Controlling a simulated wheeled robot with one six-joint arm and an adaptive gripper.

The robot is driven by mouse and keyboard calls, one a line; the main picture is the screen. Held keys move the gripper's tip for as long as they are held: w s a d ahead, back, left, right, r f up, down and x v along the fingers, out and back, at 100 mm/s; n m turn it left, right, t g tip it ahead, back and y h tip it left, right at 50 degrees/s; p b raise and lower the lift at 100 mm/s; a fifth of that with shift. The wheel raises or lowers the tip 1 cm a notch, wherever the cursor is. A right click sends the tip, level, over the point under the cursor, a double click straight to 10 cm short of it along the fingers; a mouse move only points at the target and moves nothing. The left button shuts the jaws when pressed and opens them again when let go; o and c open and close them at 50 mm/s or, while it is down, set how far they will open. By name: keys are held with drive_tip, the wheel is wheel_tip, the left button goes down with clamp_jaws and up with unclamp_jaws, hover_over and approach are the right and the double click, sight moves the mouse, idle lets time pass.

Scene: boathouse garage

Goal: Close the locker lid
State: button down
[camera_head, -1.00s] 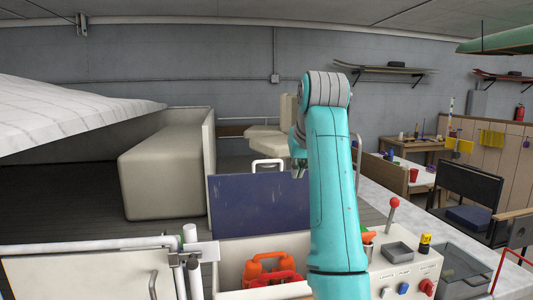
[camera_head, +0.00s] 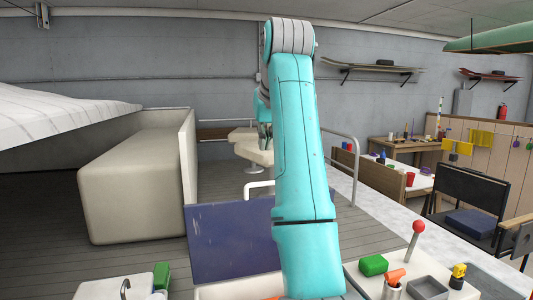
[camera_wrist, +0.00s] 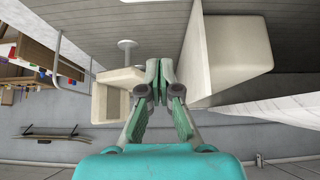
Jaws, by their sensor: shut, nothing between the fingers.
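The locker lid (camera_head: 228,243) is a dark blue panel standing open and upright in the head view, left of my arm. My arm hides its right part. The locker below it shows only as a pale rim (camera_head: 240,292) at the bottom edge. My gripper (camera_head: 264,148) is above and apart from the lid, partly hidden by my arm. In the wrist view my gripper (camera_wrist: 161,75) is shut and empty, with its fingertips together. The lid is not seen in the wrist view.
A cream bench (camera_head: 130,185) stands at the left, and a cream seat (camera_head: 250,148) is behind my gripper. A console with a red-knobbed lever (camera_head: 418,228), a green box (camera_head: 373,265) and a grey tray (camera_head: 428,289) lies at the right. A metal rail (camera_head: 350,160) stands behind my arm.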

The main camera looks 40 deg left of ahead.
drive_tip(key=x, duration=0.9)
drive_tip(key=shift+s+d+f, duration=0.3)
drive_tip(key=shift+s+d, duration=0.35)
drive_tip(key=shift+d, duration=0.1)
drive_tip(key=shift+s+d+f, duration=0.3)
drive_tip(key=shift+s+d, duration=0.35)
drive_tip(key=shift+d, duration=0.1)
